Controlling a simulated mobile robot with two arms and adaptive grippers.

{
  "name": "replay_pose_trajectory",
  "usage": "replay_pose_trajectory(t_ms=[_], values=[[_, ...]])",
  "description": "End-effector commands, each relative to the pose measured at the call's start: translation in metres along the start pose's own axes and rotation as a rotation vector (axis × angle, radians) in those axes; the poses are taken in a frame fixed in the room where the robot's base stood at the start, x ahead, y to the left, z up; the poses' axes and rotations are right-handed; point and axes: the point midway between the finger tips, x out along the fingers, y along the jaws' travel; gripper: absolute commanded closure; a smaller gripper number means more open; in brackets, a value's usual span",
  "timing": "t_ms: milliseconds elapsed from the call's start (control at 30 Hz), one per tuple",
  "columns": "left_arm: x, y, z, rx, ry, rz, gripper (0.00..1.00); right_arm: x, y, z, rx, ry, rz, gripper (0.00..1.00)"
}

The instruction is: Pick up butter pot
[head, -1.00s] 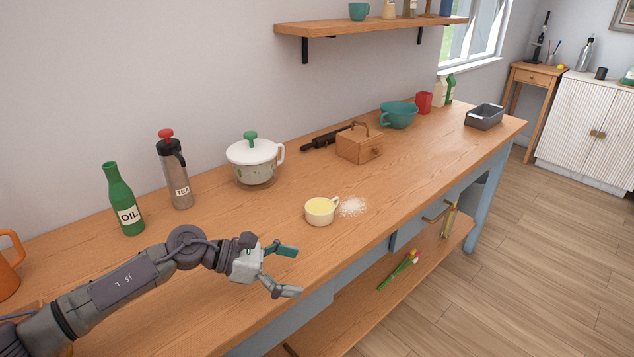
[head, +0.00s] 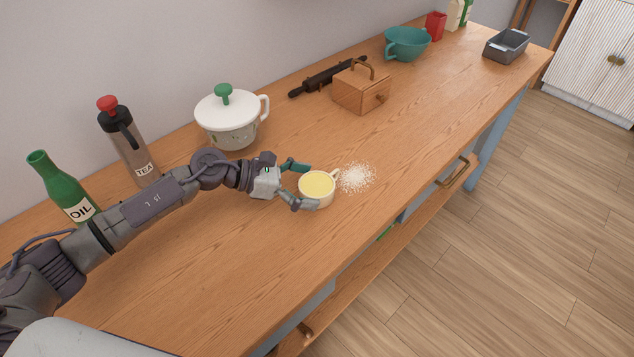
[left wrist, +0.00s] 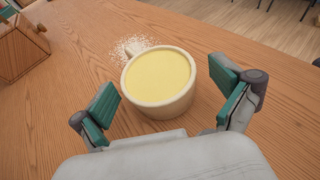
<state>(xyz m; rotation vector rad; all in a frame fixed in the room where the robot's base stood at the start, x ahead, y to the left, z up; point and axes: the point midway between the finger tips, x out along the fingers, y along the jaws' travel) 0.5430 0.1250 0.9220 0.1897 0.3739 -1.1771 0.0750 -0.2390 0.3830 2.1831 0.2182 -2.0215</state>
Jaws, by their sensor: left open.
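The butter pot (head: 318,188) is a small cream cup with one handle and pale yellow filling, upright on the wooden counter. It also shows in the left wrist view (left wrist: 160,80), between the two fingers, with its handle on the far side. My left gripper (head: 304,185) is open around the near side of the pot, one finger on each side. In the left wrist view the left gripper (left wrist: 167,103) shows gaps between its green finger pads and the pot. My right gripper is not in view.
White powder (head: 357,178) lies just beyond the pot. A lidded white pot (head: 230,125), a tea flask (head: 128,145) and an oil bottle (head: 62,188) stand behind my left arm. A wooden box (head: 360,90) is farther back. The counter's front is clear.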

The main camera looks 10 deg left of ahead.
Motion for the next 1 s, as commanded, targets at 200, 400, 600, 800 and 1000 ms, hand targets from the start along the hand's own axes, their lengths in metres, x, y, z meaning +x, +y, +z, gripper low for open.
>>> replay_pose_trajectory(t_ms=[200,400,600,800,1000], values=[[0.021,0.000,0.001,0.002,0.000,0.000,0.00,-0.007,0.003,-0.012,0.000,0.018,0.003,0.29],[0.021,0.000,0.000,0.003,0.001,0.001,0.00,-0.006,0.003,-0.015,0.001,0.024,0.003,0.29],[0.021,0.000,0.000,0.002,0.001,0.001,0.32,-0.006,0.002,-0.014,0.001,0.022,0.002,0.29],[0.021,0.000,0.000,0.002,0.001,0.001,0.65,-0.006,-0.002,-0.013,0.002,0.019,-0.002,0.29],[0.021,0.000,0.001,0.003,-0.001,0.001,0.71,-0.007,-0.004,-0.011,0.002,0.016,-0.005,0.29]])
